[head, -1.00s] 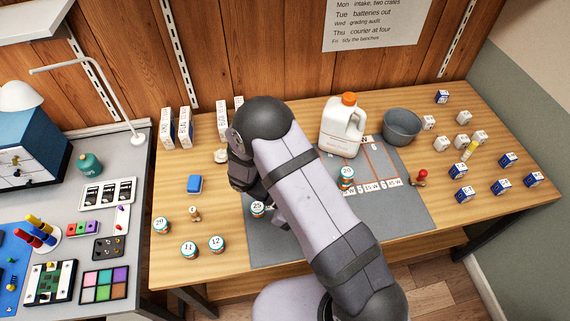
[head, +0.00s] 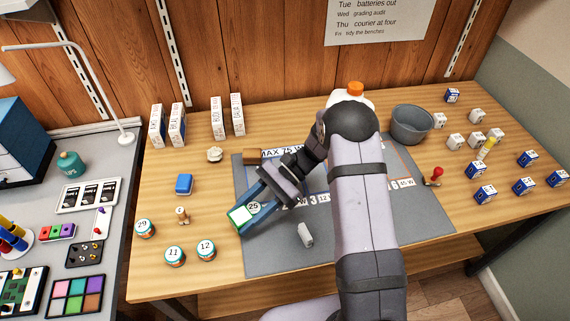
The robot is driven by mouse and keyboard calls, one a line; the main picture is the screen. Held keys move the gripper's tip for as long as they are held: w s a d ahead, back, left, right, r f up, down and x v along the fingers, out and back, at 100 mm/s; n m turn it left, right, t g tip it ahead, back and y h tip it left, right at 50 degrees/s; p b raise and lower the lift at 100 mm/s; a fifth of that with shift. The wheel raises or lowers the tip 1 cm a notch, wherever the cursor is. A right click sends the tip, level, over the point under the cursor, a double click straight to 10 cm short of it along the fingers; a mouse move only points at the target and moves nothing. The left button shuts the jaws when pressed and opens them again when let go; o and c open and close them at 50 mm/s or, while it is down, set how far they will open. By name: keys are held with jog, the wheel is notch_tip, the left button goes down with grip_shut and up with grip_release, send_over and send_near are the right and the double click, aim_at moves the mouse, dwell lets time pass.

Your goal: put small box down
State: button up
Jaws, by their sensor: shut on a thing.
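My gripper (head: 247,214) reaches down-left over the left part of the grey mat (head: 275,256). Its blue fingers are shut on a small box (head: 240,215), which shows a white face with green edges. The box is close to the mat's left edge; I cannot tell whether it touches the mat. A jar marked 25 (head: 254,207) shows right beside the box, between the fingers in the picture. The fingers partly hide it, and I cannot tell whether it touches the box.
A small whitish cylinder (head: 305,235) lies on the mat. Jars marked 11 (head: 174,256), 12 (head: 206,250) and 29 (head: 144,229) stand to the left. A grey bucket (head: 411,124) stands behind right. My arm hides most of the orange-capped jug (head: 355,89). The mat's front is mostly clear.

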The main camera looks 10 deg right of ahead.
jog(key=w+m+t+b, duration=0.1)
jog(key=w+m+t, duration=0.1)
jog(key=w, duration=0.1)
jog(key=w+m+t+y+b, duration=0.1)
jog(key=w+t, duration=0.1)
jog(key=w, duration=0.2)
jog(key=shift+d+r+m, duration=0.15)
jog(key=shift+d+m, duration=0.05)
jog(key=shift+m, duration=0.2)
jog(key=w+d+m+t+b, duration=0.1)
jog(key=w, duration=0.1)
jog(key=w+d+m+t+b, duration=0.1)
jog(key=w+t, duration=0.1)
jog(key=w+d+r+m+t+b, duration=0.1)
jog(key=w, duration=0.1)
jog(key=shift+w+d+m+t, duration=0.1)
jog(key=shift+w+m+t, duration=0.2)
jog(key=shift+w+t, duration=0.1)
jog(key=w+d+r+m+t+h+b, duration=0.4)
jog(key=w+d+m+t, duration=0.3)
jog(key=w+d, duration=0.5)
jog(key=shift+y, duration=0.3)
jog(key=shift+s+d+f+b, duration=0.15)
jog(key=shift+s+f, duration=0.1)
jog(key=shift+f, duration=1.4)
jog(key=shift+s+f+b, duration=0.2)
jog(key=shift+f, duration=1.4)
jog(key=shift+s+d+f+b, duration=0.15)
jog(key=shift+s+f, duration=0.1)
jog(key=shift+f, duration=1.4)
